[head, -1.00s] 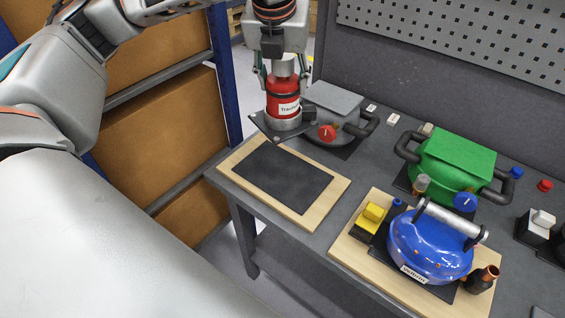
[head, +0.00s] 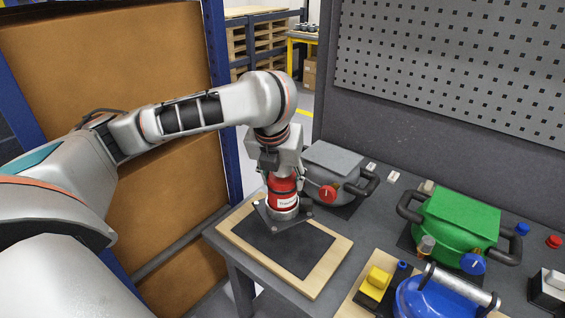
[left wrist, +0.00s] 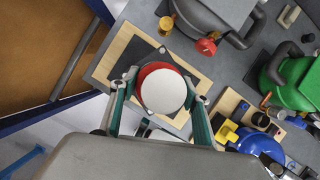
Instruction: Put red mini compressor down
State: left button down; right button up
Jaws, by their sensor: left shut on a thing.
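The red mini compressor (head: 283,196) is a small red cylinder with a white label, on a dark square base plate. It is upright over the back part of the dark mat on an empty wooden pallet (head: 325,270). I cannot tell whether its base touches the mat. My left gripper (head: 282,178) is shut on the compressor from above. In the left wrist view, its green-sided fingers lie on both sides of the compressor's round white top (left wrist: 163,91). My right gripper is in neither view.
A grey compressor (head: 333,168) with a red knob stands close behind the pallet. A green compressor (head: 455,225) stands to the right. A blue compressor (head: 440,299) and a yellow-topped block (head: 376,283) sit on another pallet at front right. A perforated panel (head: 450,70) rises behind the table.

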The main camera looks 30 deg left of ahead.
aim_at(279, 191)
pick_arm(q)
jog(key=shift+w+f, duration=0.1)
jog(key=shift+f, duration=4.4)
jog(key=c, duration=1.1)
grip_release()
jog(key=shift+f, duration=0.15)
jog(key=shift+o, duration=0.2)
jog(key=v, duration=1.2)
